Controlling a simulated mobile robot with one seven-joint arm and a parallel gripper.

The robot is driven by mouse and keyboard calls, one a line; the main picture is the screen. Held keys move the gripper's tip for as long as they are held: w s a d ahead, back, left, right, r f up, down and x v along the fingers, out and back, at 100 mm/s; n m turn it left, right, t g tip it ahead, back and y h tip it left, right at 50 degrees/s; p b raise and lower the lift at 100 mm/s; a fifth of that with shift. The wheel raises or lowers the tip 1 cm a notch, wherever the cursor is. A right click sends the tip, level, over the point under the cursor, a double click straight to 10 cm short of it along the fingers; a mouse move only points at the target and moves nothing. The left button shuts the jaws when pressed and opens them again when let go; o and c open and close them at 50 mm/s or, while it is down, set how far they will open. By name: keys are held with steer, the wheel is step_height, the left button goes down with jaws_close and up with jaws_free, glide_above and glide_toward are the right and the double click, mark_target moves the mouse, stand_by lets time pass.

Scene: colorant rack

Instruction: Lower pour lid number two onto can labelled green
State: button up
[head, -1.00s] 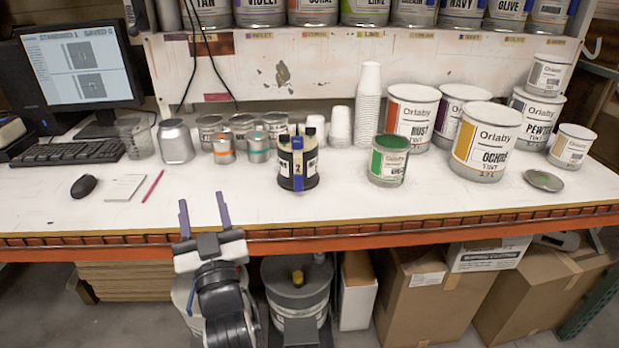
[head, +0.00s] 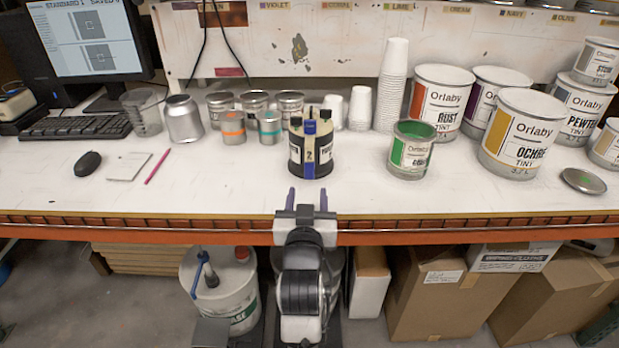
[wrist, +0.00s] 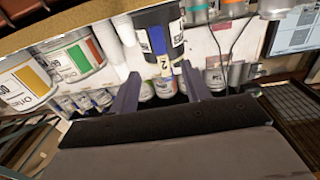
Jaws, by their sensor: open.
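The pour lid numbered two (head: 311,146) is a black round piece with a blue-purple strip and a pale strip marked 2, standing on the white bench. It also shows upside down in the wrist view (wrist: 161,45), ahead of the fingers. The green-labelled can (head: 411,150) stands to its right, its top showing green inside. My gripper (head: 307,199) is open and empty at the bench's front edge, just in front of the pour lid. Its two fingers point toward the lid and do not touch it.
Small cans (head: 232,127) and a silver bottle (head: 183,118) stand left of the lid. White cup stacks (head: 391,85) are behind. Large tint cans (head: 523,134) fill the right, with a loose flat lid (head: 583,180) near them. The bench front between is clear.

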mark_target(309, 162)
steer(key=w+p, duration=0.1)
steer(key=w, duration=0.4)
steer(key=w+p, duration=0.1)
steer(key=w, duration=0.4)
steer(key=shift+d+r+p, duration=0.15)
steer(key=shift+r+p, duration=0.05)
steer(key=shift+p, duration=0.2)
steer(key=shift+w+f, duration=0.1)
steer(key=shift+w, duration=0.6)
jaws_close()
steer(key=shift+p, duration=0.3)
steer(key=shift+r+p, duration=0.3)
steer(key=shift+r, duration=0.2)
steer(key=shift+r, duration=0.15)
